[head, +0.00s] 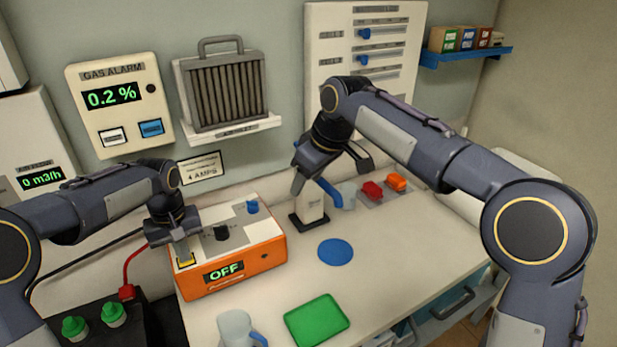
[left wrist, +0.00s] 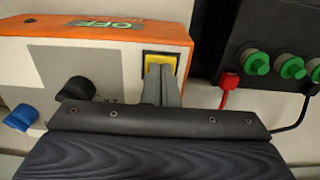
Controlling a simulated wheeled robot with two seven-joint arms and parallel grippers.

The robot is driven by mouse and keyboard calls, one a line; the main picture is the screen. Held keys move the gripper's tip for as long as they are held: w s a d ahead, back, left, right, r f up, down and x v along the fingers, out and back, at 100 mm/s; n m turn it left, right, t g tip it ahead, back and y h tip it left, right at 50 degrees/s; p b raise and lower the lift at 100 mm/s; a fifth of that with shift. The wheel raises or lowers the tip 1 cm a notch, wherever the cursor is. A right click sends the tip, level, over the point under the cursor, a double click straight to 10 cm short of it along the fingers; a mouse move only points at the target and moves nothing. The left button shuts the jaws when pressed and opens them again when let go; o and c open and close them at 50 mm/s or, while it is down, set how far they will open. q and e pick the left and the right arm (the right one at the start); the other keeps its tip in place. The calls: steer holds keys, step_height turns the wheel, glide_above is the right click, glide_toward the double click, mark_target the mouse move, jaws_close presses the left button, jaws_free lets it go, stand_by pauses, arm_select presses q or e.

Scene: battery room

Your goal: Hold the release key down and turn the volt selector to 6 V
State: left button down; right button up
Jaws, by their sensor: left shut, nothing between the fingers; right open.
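The orange charger box (head: 236,270) stands on the bench, its front display (head: 223,271) reading "OFF". Its top carries a yellow key (head: 186,263), a black knob (head: 221,232) and a blue knob (head: 252,207). I cannot read which knob is the volt selector. My left gripper (head: 184,254) is shut and empty, pointing down at the yellow key. In the left wrist view its fingertips (left wrist: 160,72) overlap the yellow key (left wrist: 160,58); whether the key is pressed I cannot tell. The black knob (left wrist: 75,91) is beside them. My right gripper (head: 332,178) is open, away from the charger.
A white block on a black base (head: 311,208) stands below my right gripper, near a pale mug (head: 346,194). A blue disc (head: 335,252), a green tray (head: 316,320) and another mug (head: 236,328) are on the bench. Green terminals (head: 114,314) and a red clamp (head: 127,292) are lower left.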

stand_by(0.3)
arm_select(q)
steer(key=shift+r+p, duration=2.1)
steer(key=shift+r, duration=0.5)
arm_select(e)
step_height(320, 180, up, 4)
steer(key=shift+r, duration=0.1)
